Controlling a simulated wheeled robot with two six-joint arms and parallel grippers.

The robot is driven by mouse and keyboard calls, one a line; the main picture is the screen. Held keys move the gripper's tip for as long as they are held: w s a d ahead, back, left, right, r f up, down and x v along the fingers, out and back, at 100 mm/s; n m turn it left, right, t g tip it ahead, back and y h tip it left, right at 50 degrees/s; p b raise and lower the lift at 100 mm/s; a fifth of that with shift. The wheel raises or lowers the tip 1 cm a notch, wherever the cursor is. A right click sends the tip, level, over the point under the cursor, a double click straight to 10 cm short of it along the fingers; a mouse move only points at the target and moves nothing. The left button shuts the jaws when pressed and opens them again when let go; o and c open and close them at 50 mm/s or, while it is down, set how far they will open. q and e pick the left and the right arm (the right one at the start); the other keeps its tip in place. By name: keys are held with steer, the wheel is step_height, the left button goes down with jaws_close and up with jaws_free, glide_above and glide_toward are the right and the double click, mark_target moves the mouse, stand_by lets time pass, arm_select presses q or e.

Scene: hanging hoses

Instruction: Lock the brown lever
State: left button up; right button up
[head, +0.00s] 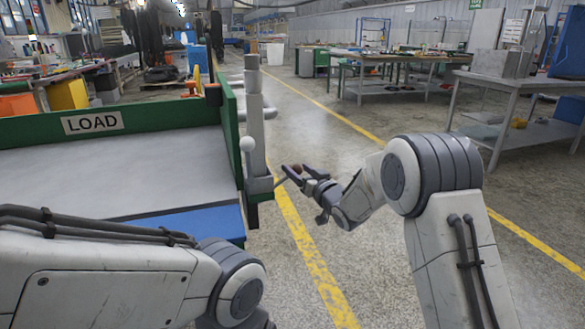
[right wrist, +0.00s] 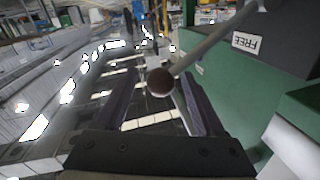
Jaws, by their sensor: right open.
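The brown lever is a thin rod with a round brown knob; the knob (head: 297,168) shows at the right gripper's tips in the head view. In the right wrist view the brown knob (right wrist: 160,82) sits between the open fingertips, and its grey rod (right wrist: 212,43) runs to the upper right. My right gripper (head: 301,174) is open around the knob; I cannot tell if a finger touches it. It also shows in the right wrist view (right wrist: 156,98). My left arm crosses the lower left; its gripper is out of view.
A grey post (head: 255,125) stands at the corner of a green-edged bench marked LOAD (head: 92,122). A FREE label (right wrist: 246,41) shows in the wrist view. Floor right of the bench is clear; metal tables (head: 520,84) stand farther right.

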steer(key=shift+x, duration=1.95)
jaws_close()
